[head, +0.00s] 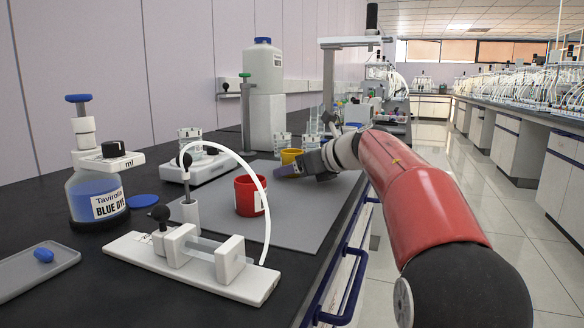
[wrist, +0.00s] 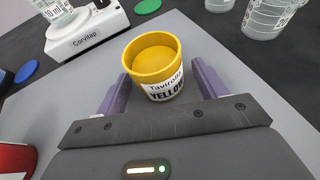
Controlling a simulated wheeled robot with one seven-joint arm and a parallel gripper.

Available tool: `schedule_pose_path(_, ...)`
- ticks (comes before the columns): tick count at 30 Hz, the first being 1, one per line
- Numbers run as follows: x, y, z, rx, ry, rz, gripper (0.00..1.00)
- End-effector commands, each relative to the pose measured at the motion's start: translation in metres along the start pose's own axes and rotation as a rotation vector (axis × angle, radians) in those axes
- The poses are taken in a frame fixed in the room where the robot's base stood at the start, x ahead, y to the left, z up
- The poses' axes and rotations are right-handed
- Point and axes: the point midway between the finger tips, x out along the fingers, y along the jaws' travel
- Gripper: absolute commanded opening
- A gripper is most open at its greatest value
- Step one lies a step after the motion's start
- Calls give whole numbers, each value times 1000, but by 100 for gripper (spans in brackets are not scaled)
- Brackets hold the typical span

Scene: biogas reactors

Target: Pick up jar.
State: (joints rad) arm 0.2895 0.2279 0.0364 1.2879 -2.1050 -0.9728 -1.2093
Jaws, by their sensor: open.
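A yellow jar (wrist: 157,63) with a white label reading "Tavirolla YELLOW" stands upright on the grey mat (wrist: 245,88). My gripper (wrist: 157,88) is open, with its two purple fingers on either side of the jar's near part; I cannot tell whether they touch it. In the head view the yellow jar (head: 291,156) shows partly behind my gripper (head: 286,170). A red jar (head: 250,196) stands nearer on the same mat, and its edge shows in the wrist view (wrist: 14,158).
A white scale (head: 205,163) with a beaker stands left of the mat. A blue dye bottle (head: 95,190) and a white device with a tube (head: 190,262) are nearer. Clear beakers (wrist: 270,18) stand beyond the yellow jar. The mat's right side is clear.

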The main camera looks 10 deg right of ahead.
Motion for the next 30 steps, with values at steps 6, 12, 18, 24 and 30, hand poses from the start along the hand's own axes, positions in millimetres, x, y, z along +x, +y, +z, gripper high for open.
schedule_pose_path(6, 0, 0, 0, 1, 0, 0, 63)
schedule_pose_path(12, 0, 0, 0, 1, -1, 0, 37)
schedule_pose_path(18, -1, 0, 1, 1, -1, 0, 20)
schedule_pose_path(24, -1, 0, 2, 0, -2, 0, 16)
schedule_pose_path(30, -7, 0, 17, -1, -4, 0, 16)
